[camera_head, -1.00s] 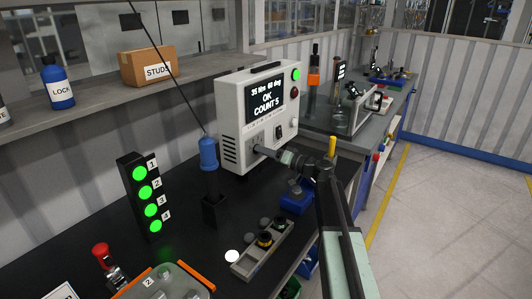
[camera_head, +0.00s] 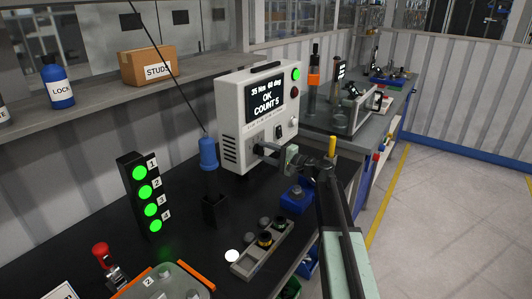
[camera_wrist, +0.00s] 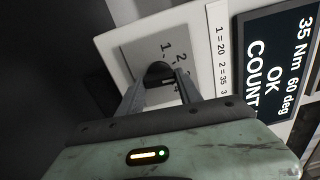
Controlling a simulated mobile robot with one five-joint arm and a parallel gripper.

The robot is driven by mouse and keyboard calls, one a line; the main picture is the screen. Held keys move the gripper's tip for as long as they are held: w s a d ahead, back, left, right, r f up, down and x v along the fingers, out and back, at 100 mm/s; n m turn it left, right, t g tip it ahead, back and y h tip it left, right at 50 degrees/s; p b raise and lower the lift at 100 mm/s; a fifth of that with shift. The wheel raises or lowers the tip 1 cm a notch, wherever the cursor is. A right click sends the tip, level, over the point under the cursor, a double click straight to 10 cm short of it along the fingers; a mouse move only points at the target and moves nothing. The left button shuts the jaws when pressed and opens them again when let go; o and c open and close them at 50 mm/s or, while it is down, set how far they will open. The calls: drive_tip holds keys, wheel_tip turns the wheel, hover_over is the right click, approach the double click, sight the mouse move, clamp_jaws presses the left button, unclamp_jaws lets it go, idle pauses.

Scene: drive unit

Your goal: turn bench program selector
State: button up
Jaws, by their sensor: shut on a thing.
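The bench controller (camera_head: 232,140) is a white box with a dark screen (camera_head: 266,97) reading "35 Nm 60 deg OK COUNT 5". My gripper (camera_head: 261,149) is at the lower left of its front face. In the wrist view my gripper (camera_wrist: 160,82) is shut on the dark round selector knob (camera_wrist: 159,70), on a grey plate (camera_wrist: 150,45) with printed numbers. The fingers hide much of the knob, so its pointer setting cannot be told. A printed strip (camera_wrist: 219,50) beside it reads "1 = 20 2 = 35", cut off after that.
A green light (camera_head: 296,74) glows on the box. A stack light (camera_head: 146,196) shows green lamps numbered 1 to 4. A blue-handled tool (camera_head: 208,153) stands in a holder left of my gripper.

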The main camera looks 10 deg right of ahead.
drive_tip(key=m, duration=1.1)
drive_tip(key=shift+f, duration=0.1)
idle(0.5)
drive_tip(key=o, duration=1.4)
drive_tip(key=v, duration=0.7)
drive_tip(key=shift+s+d, duration=0.3)
drive_tip(key=shift+s, duration=0.05)
